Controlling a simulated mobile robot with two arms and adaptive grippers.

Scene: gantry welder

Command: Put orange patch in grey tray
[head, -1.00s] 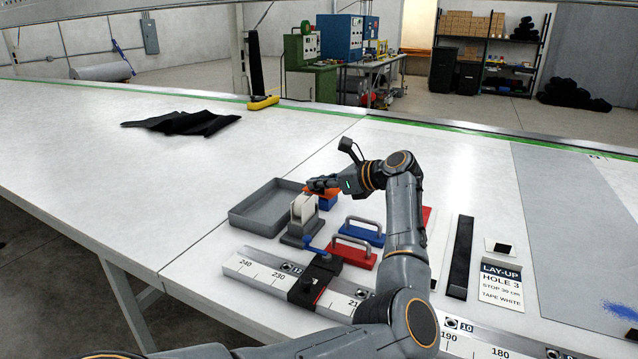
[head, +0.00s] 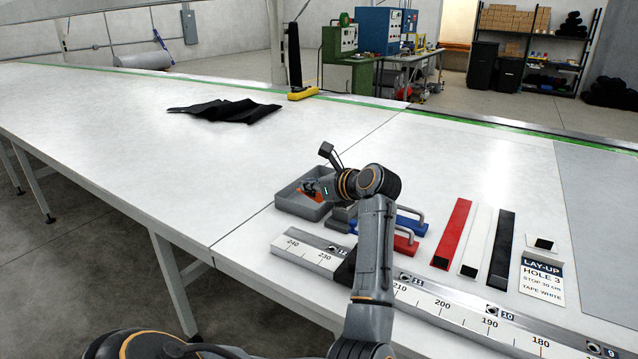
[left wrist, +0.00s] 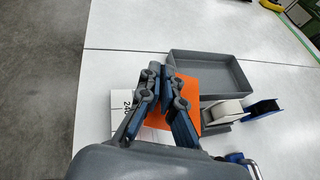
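The orange patch (head: 312,191) is a flat sheet in my left gripper (head: 310,187). In the head view it overlaps the inside of the grey tray (head: 287,203), a shallow open box. In the left wrist view the fingers (left wrist: 162,74) come together at their tips on the orange patch (left wrist: 185,93), which hangs beside the grey tray (left wrist: 238,92), near its left end. The patch looks raised above the table; its exact height cannot be told. The tray looks empty in the wrist view. My right gripper is not in view.
A white tape roll on a grey dispenser (left wrist: 223,112) stands close to the tray, with a blue item (left wrist: 262,110) beside it. Blue and red handled blocks (head: 405,243) and a ruler rail (head: 440,305) lie nearer me.

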